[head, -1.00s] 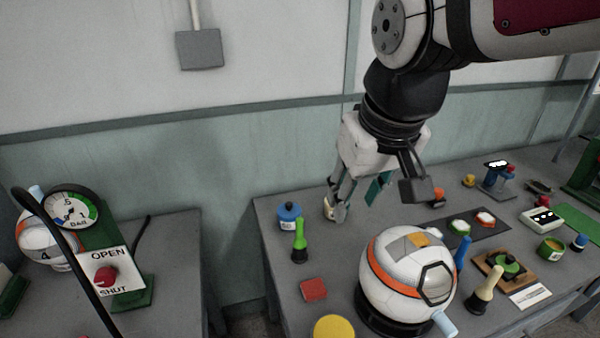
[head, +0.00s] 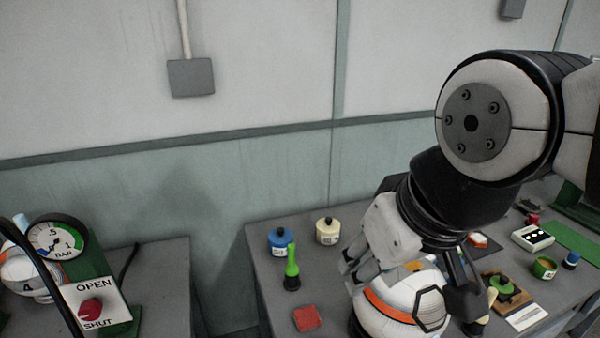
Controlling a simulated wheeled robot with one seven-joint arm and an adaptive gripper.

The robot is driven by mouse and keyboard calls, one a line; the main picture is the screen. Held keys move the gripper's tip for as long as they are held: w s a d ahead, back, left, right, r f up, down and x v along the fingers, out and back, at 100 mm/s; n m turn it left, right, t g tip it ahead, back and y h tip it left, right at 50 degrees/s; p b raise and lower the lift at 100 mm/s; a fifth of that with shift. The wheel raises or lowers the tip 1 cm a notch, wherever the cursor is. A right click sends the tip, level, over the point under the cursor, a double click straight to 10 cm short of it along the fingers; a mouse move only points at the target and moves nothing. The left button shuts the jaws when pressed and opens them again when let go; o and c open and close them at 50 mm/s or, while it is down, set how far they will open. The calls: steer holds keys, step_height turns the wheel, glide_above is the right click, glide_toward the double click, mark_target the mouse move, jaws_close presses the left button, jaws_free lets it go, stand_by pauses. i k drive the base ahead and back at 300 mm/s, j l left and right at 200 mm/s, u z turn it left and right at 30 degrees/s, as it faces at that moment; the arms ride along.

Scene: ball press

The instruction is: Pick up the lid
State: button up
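A green lid with a dark knob (head: 502,286) appears to lie on a small wooden board (head: 519,300) at the right of the table, partly hidden by my arm's dark bracket. A green pot (head: 544,268) stands open just right of it. Two other pots, blue (head: 282,241) and cream (head: 327,231), have dark-knobbed lids on.
A green peg-like tool (head: 292,270) and a red block (head: 306,318) are left of the ball. A small blue-topped item (head: 571,259) and a white box (head: 533,238) are near the green pot. A gauge (head: 56,239) stands on the left table.

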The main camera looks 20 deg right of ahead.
mark_target(501, 282)
steer(key=k+z, duration=0.15)
steer(key=z, duration=0.8)
steer(key=i+j+z, duration=0.1)
steer(key=z, duration=0.75)
